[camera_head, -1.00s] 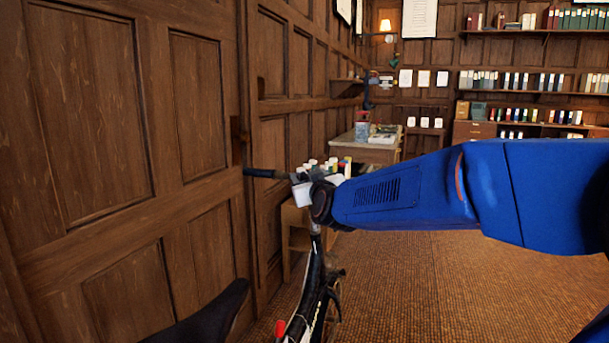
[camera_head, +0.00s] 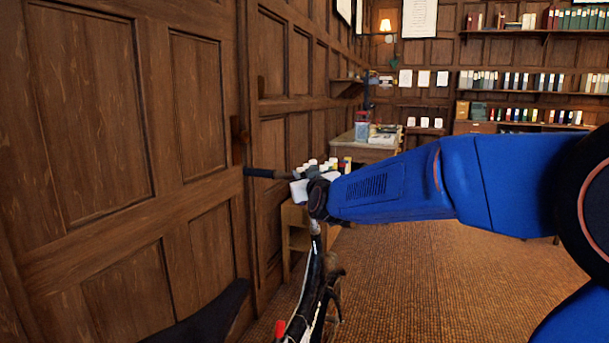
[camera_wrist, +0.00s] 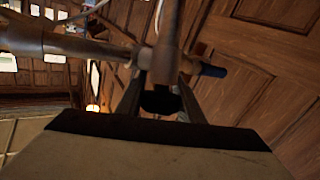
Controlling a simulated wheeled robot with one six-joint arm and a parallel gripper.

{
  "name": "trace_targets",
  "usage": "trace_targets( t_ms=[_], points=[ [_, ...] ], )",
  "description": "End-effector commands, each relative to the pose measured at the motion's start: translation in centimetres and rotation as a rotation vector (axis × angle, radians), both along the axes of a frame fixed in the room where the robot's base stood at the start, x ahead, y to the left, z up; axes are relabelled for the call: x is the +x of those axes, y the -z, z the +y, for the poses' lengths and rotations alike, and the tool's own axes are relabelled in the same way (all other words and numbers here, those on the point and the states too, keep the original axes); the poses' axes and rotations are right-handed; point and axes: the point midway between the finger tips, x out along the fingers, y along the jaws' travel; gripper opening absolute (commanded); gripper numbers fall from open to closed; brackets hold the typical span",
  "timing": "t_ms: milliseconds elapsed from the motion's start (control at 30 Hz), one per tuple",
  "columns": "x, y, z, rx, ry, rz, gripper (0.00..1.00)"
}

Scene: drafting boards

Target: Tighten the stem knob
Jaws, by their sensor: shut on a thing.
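A black bicycle (camera_head: 312,290) stands beside the panelled wall. Its handlebar (camera_head: 262,173) sticks out left at the top, with a dark grip. In the wrist view the bar and stem (camera_wrist: 166,48) cross just beyond my fingers. My gripper (camera_wrist: 160,88) is at the stem, with one finger on each side of a dark round part, apparently the stem knob (camera_wrist: 160,100). The fingers are shut on it. In the head view my pale gripper body (camera_head: 300,191) shows at the handlebar, but my blue arm and wrist hide the knob and fingertips.
The wooden wall (camera_head: 120,150) runs close along the left, near the handlebar end. The dark saddle (camera_head: 205,320) is at the bottom left. A desk (camera_head: 364,151) stands behind the bicycle. The carpet (camera_head: 430,280) to the right is clear.

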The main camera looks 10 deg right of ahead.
Motion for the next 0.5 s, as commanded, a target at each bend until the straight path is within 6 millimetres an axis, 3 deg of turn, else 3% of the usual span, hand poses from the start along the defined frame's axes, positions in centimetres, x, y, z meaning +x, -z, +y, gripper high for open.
trace_targets(
  t_ms=[500],
  points=[
    [-0.02,0.02,-0.27,0.039,0.125,-0.024,0.12]
  ],
)
